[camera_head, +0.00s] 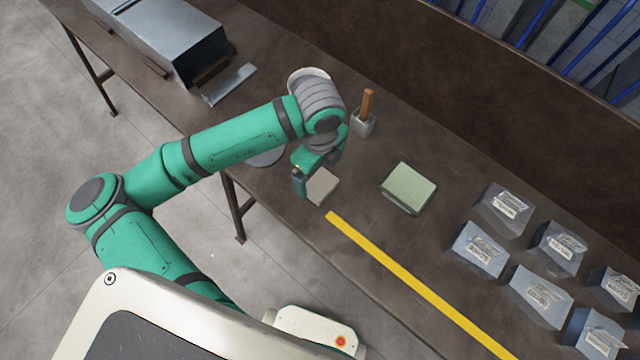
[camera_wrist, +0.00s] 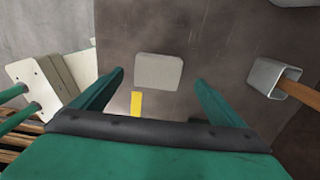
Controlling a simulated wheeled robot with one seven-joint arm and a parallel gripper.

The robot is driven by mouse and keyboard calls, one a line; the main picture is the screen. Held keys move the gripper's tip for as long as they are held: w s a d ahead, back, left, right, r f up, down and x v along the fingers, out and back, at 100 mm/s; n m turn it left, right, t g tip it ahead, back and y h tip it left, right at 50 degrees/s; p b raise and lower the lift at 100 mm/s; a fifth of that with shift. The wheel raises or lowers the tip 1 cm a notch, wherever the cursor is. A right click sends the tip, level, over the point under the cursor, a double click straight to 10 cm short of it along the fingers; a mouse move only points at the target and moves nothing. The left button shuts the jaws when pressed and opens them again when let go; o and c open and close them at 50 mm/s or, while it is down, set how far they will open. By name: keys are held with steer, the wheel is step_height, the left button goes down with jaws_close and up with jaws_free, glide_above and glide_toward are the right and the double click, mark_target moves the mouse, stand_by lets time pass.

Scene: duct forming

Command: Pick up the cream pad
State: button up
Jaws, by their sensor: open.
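The cream pad (camera_head: 322,186) is a small pale block lying on the brown bench (camera_head: 290,220), partly behind my gripper in the head view. In the wrist view the cream pad (camera_wrist: 158,71) lies flat, seen from above, and looks greyish. My gripper (camera_wrist: 159,78) is open and empty, with its two green fingers left and right of the pad in the picture. It appears to be above the pad, with bare bench showing between each finger and the pad. The exact height gap is hard to tell.
A pale green block (camera_head: 408,187) lies right of the pad. A metal holder (camera_head: 363,124) with a wooden handle stands behind. A yellow strip (camera_head: 410,280) starts close to the pad. Several grey metal pieces (camera_head: 540,296) stand at the right. A metal duct (camera_head: 165,40) lies far left.

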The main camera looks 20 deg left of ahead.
mark_target(320, 184)
steer(key=shift+s+d+f, duration=0.1)
steer(key=shift+s+f, duration=0.05)
steer(key=shift+f, duration=1.2)
steer(key=shift+s+f, duration=0.1)
steer(key=shift+f, duration=1.25)
steer(key=c, duration=1.2)
steer(key=shift+o, duration=0.2)
